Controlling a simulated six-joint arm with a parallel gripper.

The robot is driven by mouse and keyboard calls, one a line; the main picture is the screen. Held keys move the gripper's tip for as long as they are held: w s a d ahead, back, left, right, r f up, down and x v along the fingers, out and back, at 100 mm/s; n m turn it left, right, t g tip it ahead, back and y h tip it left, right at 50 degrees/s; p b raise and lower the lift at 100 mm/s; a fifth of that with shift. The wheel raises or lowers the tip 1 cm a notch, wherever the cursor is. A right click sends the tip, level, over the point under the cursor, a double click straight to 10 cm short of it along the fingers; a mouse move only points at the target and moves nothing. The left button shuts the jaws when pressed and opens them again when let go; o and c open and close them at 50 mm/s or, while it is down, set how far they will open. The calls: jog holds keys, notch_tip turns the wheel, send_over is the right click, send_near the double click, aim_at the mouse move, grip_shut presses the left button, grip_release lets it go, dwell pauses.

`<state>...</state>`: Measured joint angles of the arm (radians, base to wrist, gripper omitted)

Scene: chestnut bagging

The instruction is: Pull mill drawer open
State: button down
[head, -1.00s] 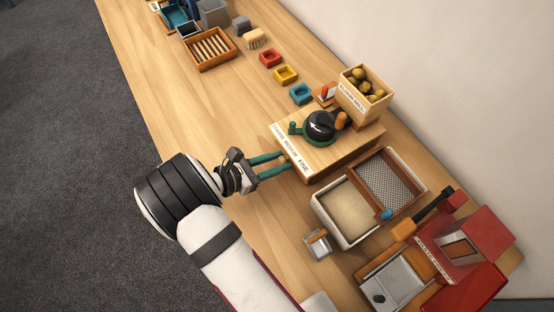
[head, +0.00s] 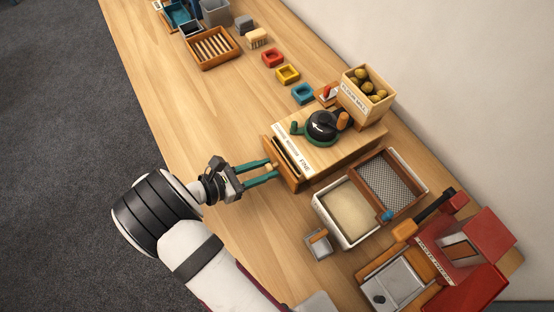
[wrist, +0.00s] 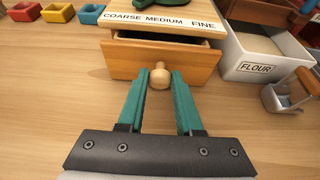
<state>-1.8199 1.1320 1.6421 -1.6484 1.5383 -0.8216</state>
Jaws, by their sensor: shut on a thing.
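The mill (head: 340,145) is a wooden box with a dark crank on top and a label reading COARSE MEDIUM FINE. Its drawer (head: 281,165) stands partly open, with a dark gap behind its front board in both views. In the wrist view the drawer front (wrist: 190,64) faces me, with a round wooden knob (wrist: 159,77) at its middle. My gripper (head: 272,174) has green fingers. In the wrist view its fingertips (wrist: 160,74) are on either side of the knob, shut on it.
A white flour box (wrist: 262,58) and a sieve (head: 390,182) stand right of the mill. A small metal scoop (head: 318,243) lies nearby. A red press (head: 465,240) is at lower right. Colored trays (head: 288,74) are beyond the mill. Table in front of the drawer is clear.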

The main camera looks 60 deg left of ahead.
jog(key=s, duration=0.7)
jog(key=c, duration=0.6)
grip_release()
jog(key=shift+w, duration=0.1)
jog(key=v, duration=1.5)
jog(key=shift+s+r, duration=0.25)
jog(key=shift+s, duration=0.1)
